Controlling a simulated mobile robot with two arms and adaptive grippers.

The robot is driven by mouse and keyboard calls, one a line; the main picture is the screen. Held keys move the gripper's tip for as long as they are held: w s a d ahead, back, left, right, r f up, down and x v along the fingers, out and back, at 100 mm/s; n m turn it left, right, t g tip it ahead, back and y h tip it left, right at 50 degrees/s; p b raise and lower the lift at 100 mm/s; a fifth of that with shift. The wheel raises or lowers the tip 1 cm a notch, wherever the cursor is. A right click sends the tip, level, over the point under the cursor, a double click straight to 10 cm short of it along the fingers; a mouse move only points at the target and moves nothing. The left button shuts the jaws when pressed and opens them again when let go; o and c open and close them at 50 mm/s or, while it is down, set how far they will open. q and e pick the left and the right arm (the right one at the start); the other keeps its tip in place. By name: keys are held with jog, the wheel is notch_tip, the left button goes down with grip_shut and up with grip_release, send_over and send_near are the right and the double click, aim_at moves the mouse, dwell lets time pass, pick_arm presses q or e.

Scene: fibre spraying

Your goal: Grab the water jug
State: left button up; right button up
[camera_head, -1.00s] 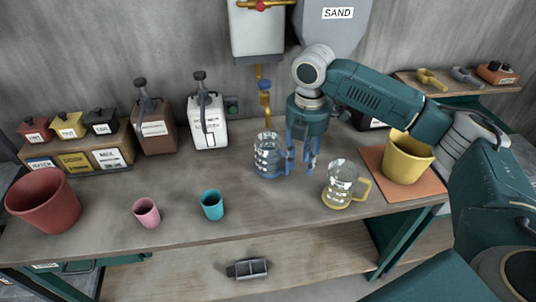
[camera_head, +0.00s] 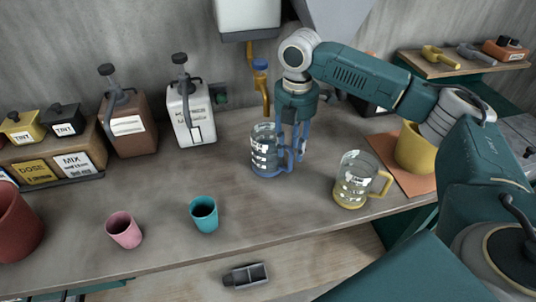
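A clear jug with a blue base and blue handle (camera_head: 264,152) stands upright on the workbench (camera_head: 160,205), below the tap. A second clear jug with a yellow base and handle (camera_head: 352,182) stands to its right. Which one holds water is hard to tell. My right gripper (camera_head: 294,152) points down at the handle side of the blue jug. Its blue fingers look apart, with the blue handle at or between them; contact is unclear. My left gripper is out of view.
A pink cup (camera_head: 124,231) and a teal cup (camera_head: 204,214) stand near the front edge. Brown (camera_head: 128,124) and white (camera_head: 190,114) canisters stand behind. A yellow bucket (camera_head: 414,152) is at the right, a red bucket (camera_head: 16,228) at the left. A tap (camera_head: 261,85) hangs above.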

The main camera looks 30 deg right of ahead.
aim_at(290, 172)
jog(key=f, duration=0.3)
jog(key=shift+s+f, duration=0.15)
jog(key=shift+s, duration=0.15)
notch_tip(290, 172, down, 5)
jog(key=shift+r+p, duration=0.1)
jog(key=shift+p, duration=1)
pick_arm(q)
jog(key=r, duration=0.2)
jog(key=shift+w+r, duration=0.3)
pick_arm(e)
jog(key=shift+w+f, duration=0.1)
jog(key=shift+f, duration=0.35)
jog(key=shift+c, duration=0.5)
jog(key=shift+a, duration=0.1)
grip_shut()
jog(key=shift+r, duration=0.1)
